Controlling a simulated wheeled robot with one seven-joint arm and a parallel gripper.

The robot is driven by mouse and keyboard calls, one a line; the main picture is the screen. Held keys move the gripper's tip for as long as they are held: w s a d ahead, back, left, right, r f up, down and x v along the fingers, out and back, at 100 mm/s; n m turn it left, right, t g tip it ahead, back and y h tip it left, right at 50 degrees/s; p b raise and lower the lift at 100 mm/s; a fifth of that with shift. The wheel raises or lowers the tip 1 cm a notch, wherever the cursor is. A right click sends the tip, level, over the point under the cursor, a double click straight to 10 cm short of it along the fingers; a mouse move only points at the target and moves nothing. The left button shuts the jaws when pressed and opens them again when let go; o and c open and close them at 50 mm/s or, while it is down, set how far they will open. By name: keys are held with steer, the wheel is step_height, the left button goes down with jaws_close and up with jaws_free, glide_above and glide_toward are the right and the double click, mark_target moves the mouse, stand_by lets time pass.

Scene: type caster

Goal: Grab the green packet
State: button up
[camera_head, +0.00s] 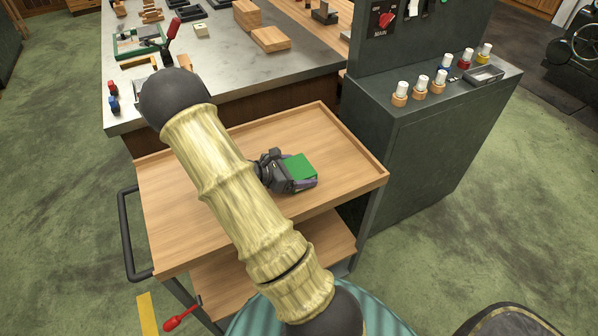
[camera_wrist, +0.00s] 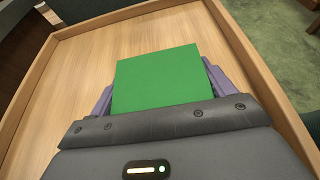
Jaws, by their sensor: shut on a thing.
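The green packet (camera_head: 300,166) is a flat-topped green block over the upper shelf of the wooden trolley (camera_head: 330,125). My gripper (camera_head: 303,180) is at the packet, with its jaws along the packet's two sides, shut on it. In the wrist view the green packet (camera_wrist: 160,80) fills the space between the purple-grey fingers of my gripper (camera_wrist: 158,90). The near end of the packet is hidden by the gripper body. I cannot tell whether the packet touches the trolley top.
The trolley top has a raised rim and is otherwise bare. A dark cabinet (camera_head: 430,140) with several small bottles stands close on the right. A metal-topped workbench (camera_head: 225,75) with tools and wooden blocks stands behind. A red-handled tool (camera_head: 182,318) shows at the lower left.

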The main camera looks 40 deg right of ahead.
mark_target(299, 166)
steer(key=shift+r, duration=0.1)
step_height(299, 166, up, 10)
steer(key=shift+p, duration=0.5)
stand_by(0.6)
